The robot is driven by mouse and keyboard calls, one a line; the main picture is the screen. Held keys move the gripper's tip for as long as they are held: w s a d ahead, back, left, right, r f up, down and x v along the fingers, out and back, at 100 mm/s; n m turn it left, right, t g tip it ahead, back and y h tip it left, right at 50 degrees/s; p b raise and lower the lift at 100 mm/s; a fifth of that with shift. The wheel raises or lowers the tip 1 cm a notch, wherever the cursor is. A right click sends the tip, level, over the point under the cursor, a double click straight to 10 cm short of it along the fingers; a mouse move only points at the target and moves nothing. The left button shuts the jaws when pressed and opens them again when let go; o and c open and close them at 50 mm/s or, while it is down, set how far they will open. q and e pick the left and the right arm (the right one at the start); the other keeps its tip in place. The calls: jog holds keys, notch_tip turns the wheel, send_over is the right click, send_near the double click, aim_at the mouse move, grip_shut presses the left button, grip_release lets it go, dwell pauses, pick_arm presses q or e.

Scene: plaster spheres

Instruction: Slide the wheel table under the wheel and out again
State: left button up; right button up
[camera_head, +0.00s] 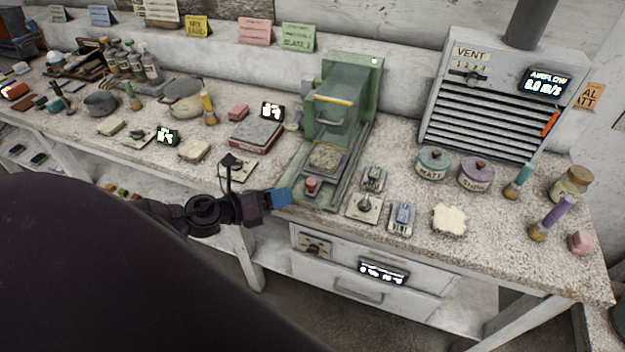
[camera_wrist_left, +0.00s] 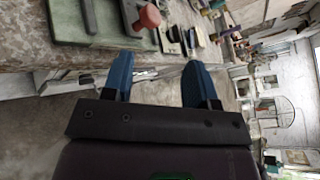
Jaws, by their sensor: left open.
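The green machine (camera_head: 345,90) stands on the bench with a guard (camera_head: 333,112) edged in yellow at its front; I cannot make out the wheel itself. The wheel table (camera_head: 341,163) lies on the green bed in front of the housing, with a rough grey disc (camera_head: 326,158) on it. A red knob (camera_head: 311,186) stands at the bed's near end; it also shows in the left wrist view (camera_wrist_left: 148,15). My left gripper (camera_head: 284,197) is at the bench's front edge, just left of and nearer than the knob. Its blue fingers (camera_wrist_left: 158,65) are apart and empty.
A black lever on a plate (camera_head: 232,165) stands left of the bed. A small switch box (camera_head: 374,178), a lever plate (camera_head: 364,207) and a blue-grey switch (camera_head: 402,216) stand close on its right. A vent box (camera_head: 490,95) is behind. Drawers (camera_head: 360,285) are below the bench edge.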

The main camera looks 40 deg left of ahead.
aim_at(310, 181)
pick_arm(q)
jog(key=w+m, duration=0.3)
jog(key=w+d+f+m+g+p, duration=0.1)
jog(key=w+m, duration=0.2)
jog(key=w+d+m+g+p, duration=0.1)
jog(key=w+m, duration=0.1)
jog(key=m, duration=0.1)
jog(key=shift+w+f+m+h, duration=0.25)
jog(key=shift+w+m+h, duration=0.05)
jog(key=shift+w+h, duration=0.1)
jog(key=shift+w+d+f, duration=0.25)
jog(key=shift+w, duration=0.25)
